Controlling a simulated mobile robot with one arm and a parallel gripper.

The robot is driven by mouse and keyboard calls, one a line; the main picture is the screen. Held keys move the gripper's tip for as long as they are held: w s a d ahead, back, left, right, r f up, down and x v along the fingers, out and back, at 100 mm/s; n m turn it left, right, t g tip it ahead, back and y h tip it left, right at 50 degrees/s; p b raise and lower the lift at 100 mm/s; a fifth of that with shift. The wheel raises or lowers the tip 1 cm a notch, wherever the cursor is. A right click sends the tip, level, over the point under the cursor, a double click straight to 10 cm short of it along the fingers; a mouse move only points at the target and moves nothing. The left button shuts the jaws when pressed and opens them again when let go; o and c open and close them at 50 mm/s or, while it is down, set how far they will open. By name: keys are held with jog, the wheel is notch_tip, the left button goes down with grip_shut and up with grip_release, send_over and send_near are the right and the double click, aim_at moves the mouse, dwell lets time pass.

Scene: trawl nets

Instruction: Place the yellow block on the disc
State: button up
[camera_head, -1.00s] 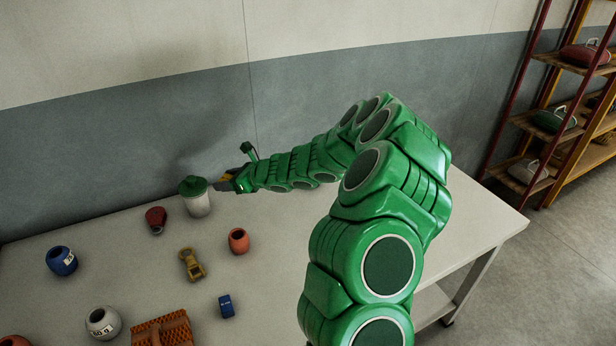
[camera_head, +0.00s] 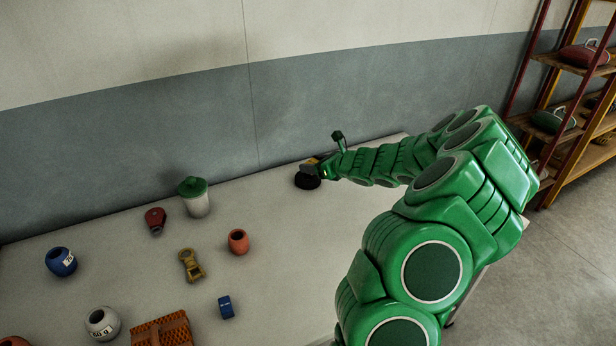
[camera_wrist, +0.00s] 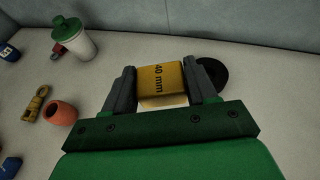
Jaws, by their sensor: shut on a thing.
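The yellow block (camera_wrist: 161,84), marked "40 mm", is between the two fingers of my gripper (camera_wrist: 162,90), which is shut on it. The black round disc (camera_head: 307,181) lies on the table near the back edge, just below the block in that view. In the wrist view the disc (camera_wrist: 212,74) shows behind and to the right of the block, partly hidden by the right finger. I cannot tell whether the block touches the disc.
Left on the table (camera_head: 270,290) stand a white jar with green lid (camera_head: 196,198), a red item (camera_head: 155,220), a yellow-brown buckle-like item (camera_head: 191,265), an orange pot (camera_head: 238,241), a blue block (camera_head: 226,306) and an orange-brown crate (camera_head: 163,331). The wall stands behind.

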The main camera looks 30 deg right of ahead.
jog(key=w+d+f, duration=0.3)
jog(key=w+f, duration=0.1)
jog(key=w, duration=0.5)
send_over(309, 177)
jog(key=shift+f, duration=4.5)
jog(key=shift+w, duration=0.1)
jog(key=o, duration=1.1)
jog(key=shift+f, duration=0.1)
jog(key=shift+c, duration=0.2)
jog(key=shift+s+r, duration=0.2)
jog(key=v, duration=1.1)
jog(key=shift+s+r, duration=0.2)
jog(key=shift+s, duration=0.05)
